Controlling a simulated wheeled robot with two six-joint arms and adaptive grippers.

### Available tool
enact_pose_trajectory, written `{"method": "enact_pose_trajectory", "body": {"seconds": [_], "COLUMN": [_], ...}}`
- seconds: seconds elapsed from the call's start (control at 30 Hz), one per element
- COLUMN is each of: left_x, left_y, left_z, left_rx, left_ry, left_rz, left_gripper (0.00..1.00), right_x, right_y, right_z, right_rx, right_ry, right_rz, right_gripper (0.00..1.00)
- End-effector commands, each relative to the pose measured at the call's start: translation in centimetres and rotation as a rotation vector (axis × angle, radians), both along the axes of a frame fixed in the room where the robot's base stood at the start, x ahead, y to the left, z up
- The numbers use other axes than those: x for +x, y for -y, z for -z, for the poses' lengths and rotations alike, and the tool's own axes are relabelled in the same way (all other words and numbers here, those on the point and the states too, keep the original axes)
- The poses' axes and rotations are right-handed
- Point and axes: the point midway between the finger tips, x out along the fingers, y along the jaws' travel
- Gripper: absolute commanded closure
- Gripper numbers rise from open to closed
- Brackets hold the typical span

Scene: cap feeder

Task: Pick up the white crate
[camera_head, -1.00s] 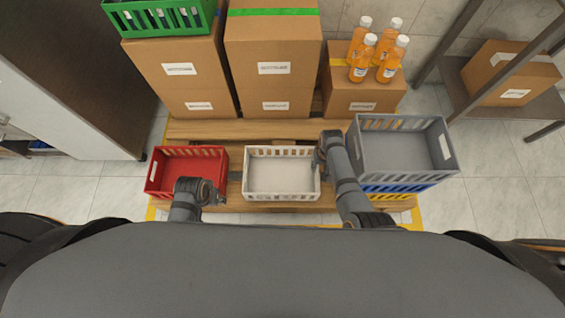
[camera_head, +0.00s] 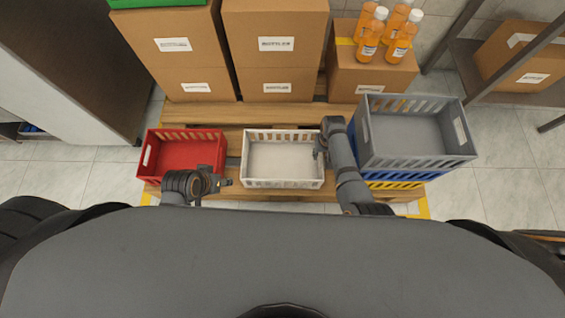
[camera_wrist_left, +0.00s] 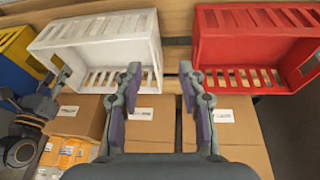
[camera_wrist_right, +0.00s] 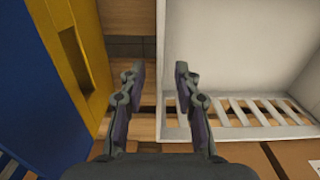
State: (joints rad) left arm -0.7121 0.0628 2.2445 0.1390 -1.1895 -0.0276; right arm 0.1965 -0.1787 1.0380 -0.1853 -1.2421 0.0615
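The white crate (camera_head: 282,184) sits upright and empty on the wooden pallet, between a red crate and a stack of crates. My left gripper (camera_head: 226,183) is beside its near left corner. In the left wrist view, the left fingers (camera_wrist_left: 160,76) are apart with nothing between them, near the white crate's side wall (camera_wrist_left: 100,52). My right gripper (camera_head: 320,148) is at the crate's right side. In the right wrist view, its fingers (camera_wrist_right: 159,70) are apart, one on each side of the line of the crate's side wall (camera_wrist_right: 162,100). Finger height and contact cannot be told.
A red crate (camera_head: 190,153) stands left of the white one. A grey crate (camera_head: 415,163) tops blue and yellow crates on the right. Cardboard boxes (camera_head: 275,50) and orange bottles (camera_head: 403,38) stand behind. Bare pallet (camera_head: 260,113) shows behind the crates.

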Motion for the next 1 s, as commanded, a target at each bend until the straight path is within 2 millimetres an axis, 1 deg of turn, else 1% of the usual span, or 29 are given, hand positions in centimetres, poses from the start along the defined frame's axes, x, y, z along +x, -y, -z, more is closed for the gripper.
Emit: {"method": "enact_pose_trajectory", "body": {"seconds": [0.03,0.1,0.13,0.2,0.37,0.5,0.67,0.8,0.87,1.0], "left_x": [-0.1,0.1,1.1,3.0,6.6,9.3,11.9,13.9,14.6,16.0], "left_y": [0.2,0.6,0.5,0.4,0.3,0.0,-0.2,-0.4,-0.5,-0.6], "left_z": [1.4,2.9,1.9,1.0,-1.0,-3.7,-6.9,-9.9,-11.3,-14.6], "left_rx": [-0.010,-0.029,-0.028,-0.028,-0.029,-0.027,-0.022,-0.018,-0.017,-0.015], "left_ry": [0.020,0.078,0.118,0.202,0.388,0.535,0.688,0.824,0.882,1.022], "left_rz": [-0.003,-0.011,-0.013,-0.019,-0.032,-0.041,-0.048,-0.052,-0.054,-0.057], "left_gripper": [0.60,0.60,0.60,0.60,0.60,0.60,0.60,0.60,0.60,0.60], "right_x": [0.0,0.0,0.0,0.0,0.0,0.0,0.0,0.0,0.0,0.0], "right_y": [0.0,0.0,0.0,0.0,0.1,0.1,0.1,0.1,0.1,0.1], "right_z": [1.2,2.4,2.0,2.2,2.9,3.1,3.5,3.8,3.9,4.2], "right_rx": [0.000,0.000,0.000,0.000,0.000,0.000,0.000,0.000,0.000,0.000], "right_ry": [-0.001,0.000,0.000,-0.001,-0.001,-0.001,-0.001,-0.001,-0.001,-0.001], "right_rz": [0.000,0.000,0.000,0.000,0.000,0.000,0.000,0.000,0.000,0.000], "right_gripper": [0.68,0.68,0.68,0.68,0.68,0.68,0.68,0.68,0.68,0.68]}}
